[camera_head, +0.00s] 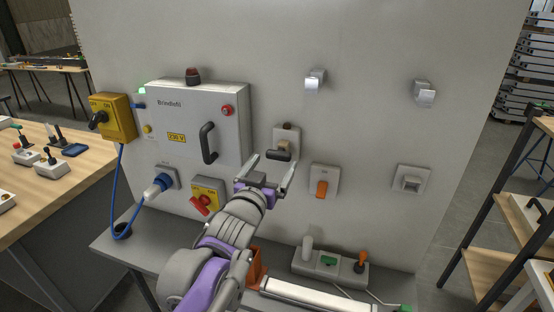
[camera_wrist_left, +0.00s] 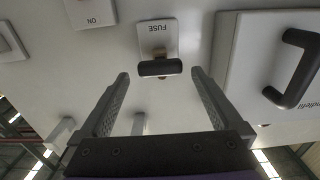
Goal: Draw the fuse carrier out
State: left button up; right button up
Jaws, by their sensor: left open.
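The fuse carrier (camera_head: 279,155) is a dark handle bar on a pale plate (camera_head: 288,132) on the grey panel, right of the control box. In the left wrist view the carrier (camera_wrist_left: 160,68) shows upside down below the plate lettered FUSE (camera_wrist_left: 157,28), seated with a brown part behind the bar. My left gripper (camera_head: 272,168) is open in front of and slightly below the carrier. In the wrist view its two fingers (camera_wrist_left: 160,76) flank the bar, with clear gaps on both sides; contact does not show. My right gripper is not in view.
A control box with a black handle (camera_head: 208,143) stands left of the carrier. An orange switch (camera_head: 321,188) is to the lower right, and a red-yellow switch (camera_head: 204,201) to the lower left. A shelf (camera_head: 125,250) juts out below.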

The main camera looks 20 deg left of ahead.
pick_arm(q)
jog(key=s, duration=0.6)
jog(key=shift+s+a, duration=0.15)
jog(key=shift+s, duration=0.15)
jog(key=s+f+g, duration=0.6)
jog(key=s+f, duration=0.4)
jog(key=f, duration=0.5)
jog(key=s+f+g, duration=0.6)
jog(key=s+f, duration=0.5)
jog(key=f, duration=0.4)
jog(key=shift+s+g+y, duration=0.3)
jog(key=shift+a, duration=0.1)
